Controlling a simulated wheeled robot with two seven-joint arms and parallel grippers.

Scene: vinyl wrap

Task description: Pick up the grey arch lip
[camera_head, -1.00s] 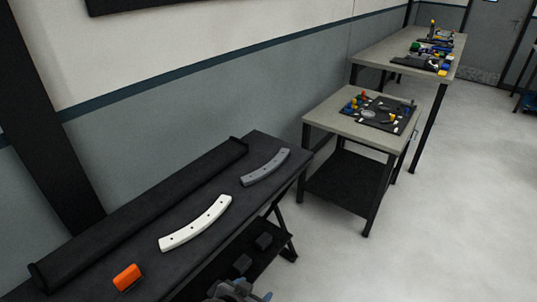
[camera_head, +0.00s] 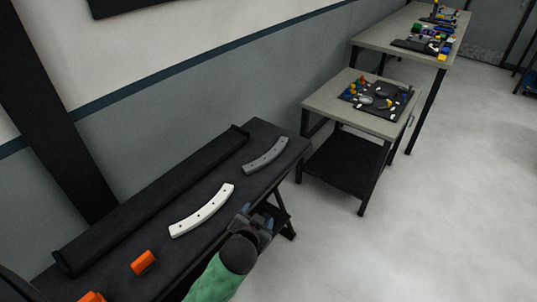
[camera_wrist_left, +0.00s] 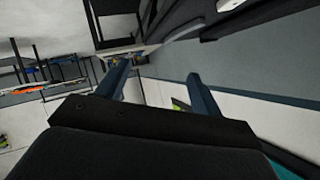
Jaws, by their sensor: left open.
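The grey arch lip (camera_head: 265,156) is a curved grey strip with small dark holes. It lies on the far right part of the black table (camera_head: 205,160) in the head view. My left gripper (camera_head: 257,213) is at the table's front edge, below the grey arch lip in the picture and apart from it. Its two blue fingers (camera_wrist_left: 158,82) stand wide apart and empty in the left wrist view. My right gripper is not in view.
A white arch piece (camera_head: 202,211) lies nearer on the same table, left of the gripper. A black roll (camera_head: 150,202) runs along the back. An orange block (camera_head: 143,263) is at the near end. A smaller table (camera_head: 318,101) with parts stands beyond.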

